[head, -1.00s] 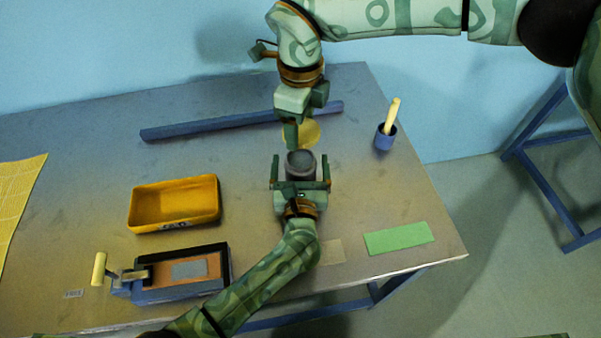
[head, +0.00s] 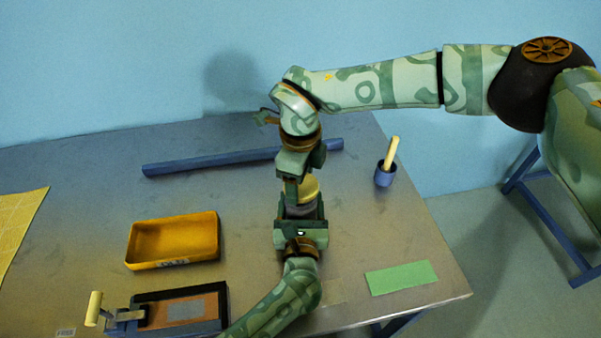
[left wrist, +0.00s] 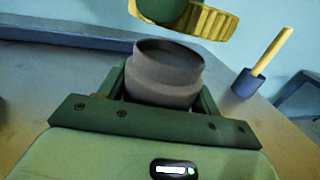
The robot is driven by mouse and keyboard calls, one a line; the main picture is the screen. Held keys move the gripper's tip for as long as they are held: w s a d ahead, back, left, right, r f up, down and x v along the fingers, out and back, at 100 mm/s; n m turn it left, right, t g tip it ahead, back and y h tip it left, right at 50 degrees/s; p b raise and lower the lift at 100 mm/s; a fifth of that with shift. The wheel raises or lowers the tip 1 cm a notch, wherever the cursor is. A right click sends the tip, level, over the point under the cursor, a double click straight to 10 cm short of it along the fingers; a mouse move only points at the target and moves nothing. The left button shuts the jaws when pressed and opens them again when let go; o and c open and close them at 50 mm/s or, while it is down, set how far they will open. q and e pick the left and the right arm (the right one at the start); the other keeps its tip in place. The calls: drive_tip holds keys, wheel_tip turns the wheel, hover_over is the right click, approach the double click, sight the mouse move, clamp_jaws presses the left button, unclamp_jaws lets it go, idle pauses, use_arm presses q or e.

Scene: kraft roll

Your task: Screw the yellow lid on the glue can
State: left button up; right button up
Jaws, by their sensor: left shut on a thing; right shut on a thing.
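The grey glue can (head: 299,211) is upright between the fingers of my left gripper (head: 300,216), which is shut on it. In the left wrist view the can (left wrist: 165,75) shows its open dark mouth. My right gripper (head: 299,188) is shut on the yellow lid (head: 311,187) and holds it at the can's far side. In the left wrist view the ribbed lid (left wrist: 205,20) hangs above the can's far rim, apart from it and slightly to the right. A right gripper finger hides part of the lid.
A yellow tray (head: 173,254), a clamp-like device with a dark frame (head: 222,300) and a green pad (head: 401,278) lie on the table (head: 400,232). A blue bar (head: 215,163) lies behind. A blue pot (head: 384,178) with a brush-like handle stands right.

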sight(301, 209)
idle(0.3)
drive_tip(key=shift+f, duration=0.9)
drive_tip(key=shift+f, duration=0.55)
